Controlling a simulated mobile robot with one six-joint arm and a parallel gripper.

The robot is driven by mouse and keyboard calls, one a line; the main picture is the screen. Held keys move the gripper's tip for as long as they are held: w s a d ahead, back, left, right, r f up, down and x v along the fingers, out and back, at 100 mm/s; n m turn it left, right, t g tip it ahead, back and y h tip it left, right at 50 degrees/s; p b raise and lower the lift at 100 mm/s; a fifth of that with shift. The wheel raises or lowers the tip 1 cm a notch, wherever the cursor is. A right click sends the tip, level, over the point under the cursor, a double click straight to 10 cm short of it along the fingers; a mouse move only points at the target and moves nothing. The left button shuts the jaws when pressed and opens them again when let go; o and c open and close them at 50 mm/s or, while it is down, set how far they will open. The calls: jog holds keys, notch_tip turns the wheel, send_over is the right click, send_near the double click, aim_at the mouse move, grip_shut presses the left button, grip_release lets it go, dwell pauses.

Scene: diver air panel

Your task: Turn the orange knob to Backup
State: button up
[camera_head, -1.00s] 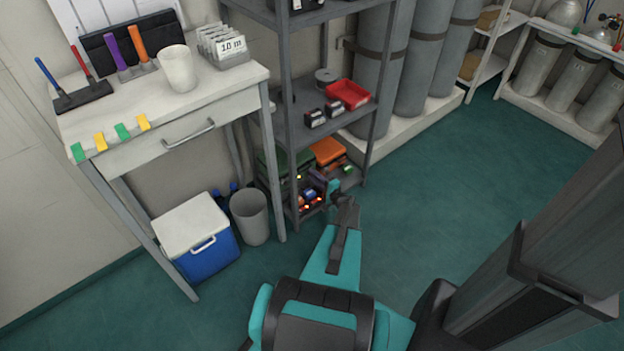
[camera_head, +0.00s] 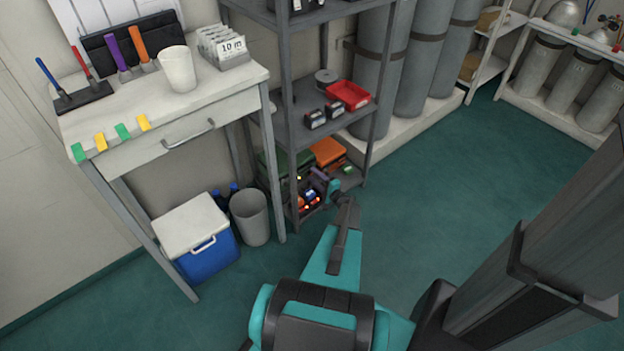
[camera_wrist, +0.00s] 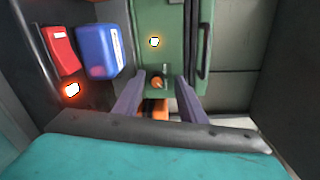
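The orange knob (camera_wrist: 157,82) sits on a green panel (camera_wrist: 146,20) in the wrist view. A small dark pointer-like part shows on its upper side. My gripper (camera_wrist: 158,84) is open, with one finger on each side of the knob. A gap shows between the knob and each finger, and I cannot tell whether the tips reach as deep as the knob. No Backup marking is legible. In the head view my gripper (camera_head: 327,183) is at the lower shelf of the grey rack, and the knob cannot be made out there.
A lit lamp (camera_wrist: 154,42) glows on the panel above the knob. A blue box (camera_wrist: 97,51) and a red box (camera_wrist: 60,50) stand left of the panel. A dark handle (camera_wrist: 204,45) runs along its right. The grey rack (camera_head: 287,120) encloses the lower shelf; green floor (camera_head: 440,190) is free to the right.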

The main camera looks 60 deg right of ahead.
jog(key=shift+s, duration=0.1)
jog(key=p+v, duration=0.1)
jog(key=v, duration=1.2)
jog(key=shift+s+a+p, duration=0.15)
jog(key=shift+s+p, duration=0.1)
jog(key=shift+p, duration=0.05)
jog(key=shift+f, duration=0.1)
